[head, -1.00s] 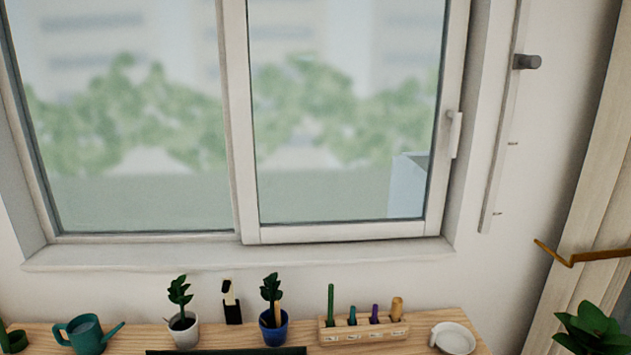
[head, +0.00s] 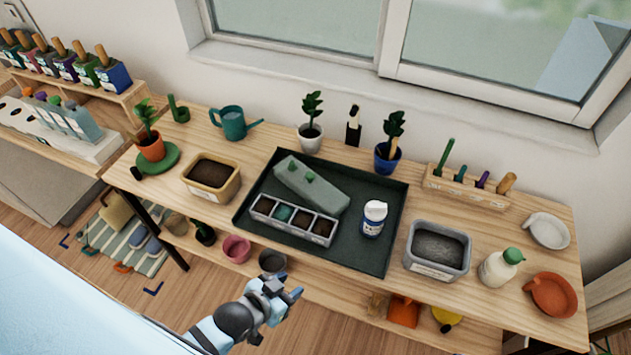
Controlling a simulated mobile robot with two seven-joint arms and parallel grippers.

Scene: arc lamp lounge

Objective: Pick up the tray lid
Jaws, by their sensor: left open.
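A grey-green tray lid (head: 312,183), long and narrow with small dark green pieces on top, lies at an angle on a large dark tray (head: 378,255) on the wooden table. A grey seed tray (head: 294,221) with several compartments sits just in front of it, close beside or touching; I cannot tell which. One compartment looks teal, the others hold dark soil. My left gripper (head: 287,288) is open and empty, in front of the table's near edge and below the lid in the picture. My right gripper is not in view.
A white bottle (head: 373,218) stands on the dark tray, right of the lid. A tan soil tub (head: 211,178) is to the left, a grey tub (head: 437,250) to the right. Potted plants (head: 311,136) stand behind. The dark tray's front right is clear.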

